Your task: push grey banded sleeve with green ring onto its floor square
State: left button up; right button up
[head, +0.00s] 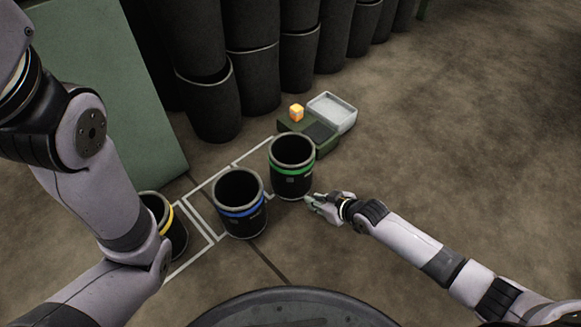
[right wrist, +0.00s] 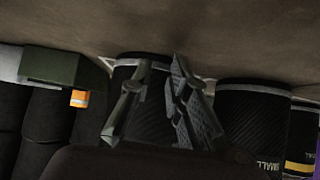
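The sleeve with the green ring (head: 291,170) stands upright on the floor, dark with a grey rim. Its floor square (head: 250,152) is a white outline to its left and behind; the sleeve hides part of it, so I cannot tell how far they overlap. My right gripper (head: 316,207) is low beside the sleeve's lower right side. In the right wrist view, its fingers (right wrist: 160,100) are a little apart with nothing held between them, and a dark sleeve (right wrist: 150,122) is behind them. Contact is unclear. My left gripper is out of view.
A blue-ringed sleeve (head: 240,205) and a yellow-ringed sleeve (head: 167,225) stand to the left by white outlines. Behind the green-ringed sleeve are a green box (head: 325,143), an orange cube (head: 296,113) and a grey tray (head: 335,110). Tall dark cylinders line the back. Floor at right is clear.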

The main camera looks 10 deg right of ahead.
aim_at(306, 184)
jog(key=shift+w+a, duration=0.1)
jog(key=shift+w, duration=0.05)
